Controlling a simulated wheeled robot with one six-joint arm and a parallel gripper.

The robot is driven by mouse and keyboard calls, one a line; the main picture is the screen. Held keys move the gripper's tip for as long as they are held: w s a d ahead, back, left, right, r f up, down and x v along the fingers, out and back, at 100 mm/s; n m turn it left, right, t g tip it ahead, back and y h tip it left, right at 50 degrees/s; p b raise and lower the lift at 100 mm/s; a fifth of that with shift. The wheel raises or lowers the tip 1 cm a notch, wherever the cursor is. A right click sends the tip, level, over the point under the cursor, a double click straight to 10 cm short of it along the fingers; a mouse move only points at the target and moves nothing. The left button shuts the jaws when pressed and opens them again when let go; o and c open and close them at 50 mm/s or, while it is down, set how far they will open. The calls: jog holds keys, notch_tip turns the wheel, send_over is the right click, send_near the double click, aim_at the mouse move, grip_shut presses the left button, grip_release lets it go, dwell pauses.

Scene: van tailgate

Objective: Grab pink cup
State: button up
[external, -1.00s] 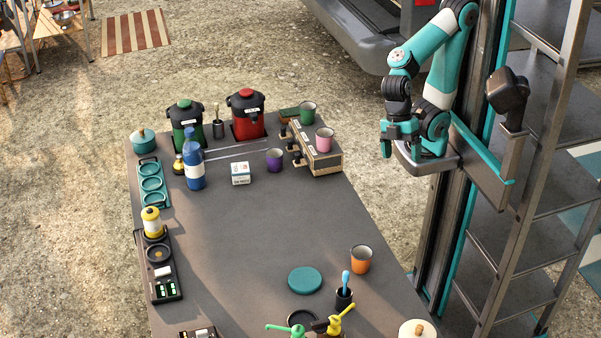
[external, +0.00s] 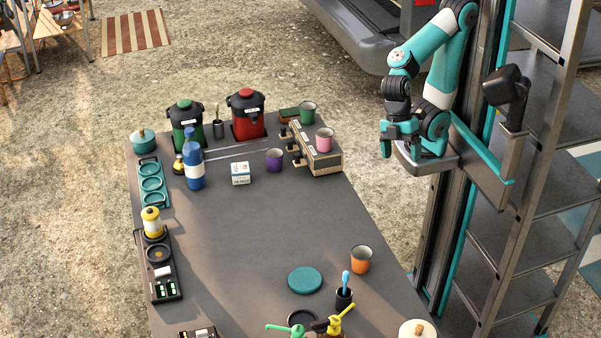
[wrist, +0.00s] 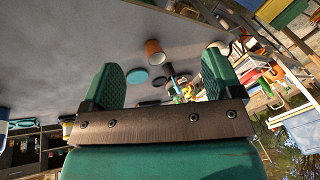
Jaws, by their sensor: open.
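The pink cup (external: 324,139) stands upright on top of a low beige box rack (external: 318,160) at the right rear edge of the grey table in the external view. My gripper (external: 386,150) is open and empty. It hangs to the right of the pink cup, beyond the table's right edge, clearly apart from it. In the wrist view my gripper's two teal fingers (wrist: 158,88) are spread with nothing between them. I cannot make out the pink cup in the wrist view.
A green cup (external: 307,112) stands behind the pink cup and a purple cup (external: 274,160) to its left. An orange cup (external: 361,259) stands nearer the front. Red (external: 247,115) and green (external: 187,125) dispensers stand at the back. The table's middle (external: 250,230) is clear.

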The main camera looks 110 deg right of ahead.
jog(key=shift+o, duration=0.6)
notch_tip(320, 180, up, 3)
jog(key=n+h+p, duration=0.4)
jog(key=n+p, duration=0.4)
jog(key=n, duration=0.2)
send_over(325, 139)
jog(key=d, duration=0.3)
jog(key=shift+n, duration=0.3)
jog(key=f, duration=1.1)
jog(key=shift+s+f+p, duration=0.2)
jog(key=shift+f+p, duration=0.05)
jog(key=shift+p, duration=0.05)
jog(key=shift+s+a+f+p, duration=0.15)
jog(key=shift+f+p, duration=0.1)
jog(key=shift+f, duration=1.1)
jog(key=shift+s+f+p, duration=0.1)
jog(key=shift+f+p, duration=0.1)
jog(key=shift+f, duration=1.15)
